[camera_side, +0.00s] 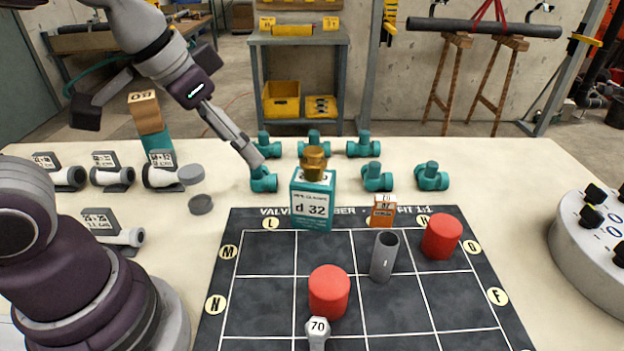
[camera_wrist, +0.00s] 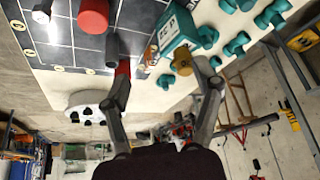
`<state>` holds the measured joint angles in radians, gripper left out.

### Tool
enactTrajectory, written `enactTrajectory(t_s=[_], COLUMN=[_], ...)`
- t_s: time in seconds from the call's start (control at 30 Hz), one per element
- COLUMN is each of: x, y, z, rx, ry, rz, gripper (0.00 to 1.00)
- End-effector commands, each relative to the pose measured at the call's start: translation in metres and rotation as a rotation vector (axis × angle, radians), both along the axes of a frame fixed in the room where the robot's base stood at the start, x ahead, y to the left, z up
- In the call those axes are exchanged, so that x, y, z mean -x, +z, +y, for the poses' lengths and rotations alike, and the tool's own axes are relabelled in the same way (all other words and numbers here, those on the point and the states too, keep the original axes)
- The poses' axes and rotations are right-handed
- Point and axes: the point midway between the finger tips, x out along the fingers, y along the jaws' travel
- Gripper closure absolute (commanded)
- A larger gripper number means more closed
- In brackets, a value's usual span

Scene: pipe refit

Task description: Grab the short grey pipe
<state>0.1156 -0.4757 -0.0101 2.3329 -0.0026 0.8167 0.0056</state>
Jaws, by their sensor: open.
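The short grey pipe (camera_side: 384,256) stands upright on the dark gridded mat (camera_side: 265,297) in the side view, right of the middle, between two red cylinders.
Red cylinders (camera_side: 329,292) (camera_side: 441,237) flank the pipe. A teal box (camera_side: 312,205) topped with a brass fitting (camera_side: 314,162) stands between my gripper and the pipe. A small orange box (camera_side: 383,211) is behind the pipe. Several teal fittings line the back.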

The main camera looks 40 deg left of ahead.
Motion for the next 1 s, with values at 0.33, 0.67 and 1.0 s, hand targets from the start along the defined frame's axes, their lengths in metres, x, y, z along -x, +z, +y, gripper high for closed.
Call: enactTrajectory(t_s=[0.33, 0.67, 1.0], x=[-0.079, -0.096, -0.119], y=[-0.063, -0.113, -0.160], z=[-0.119, -0.140, -0.143], rx=[-0.016, -0.017, -0.018], ry=[-0.357, -0.391, -0.390], rz=[0.069, 0.078, 0.076], gripper=[0.35, 0.35, 0.35])
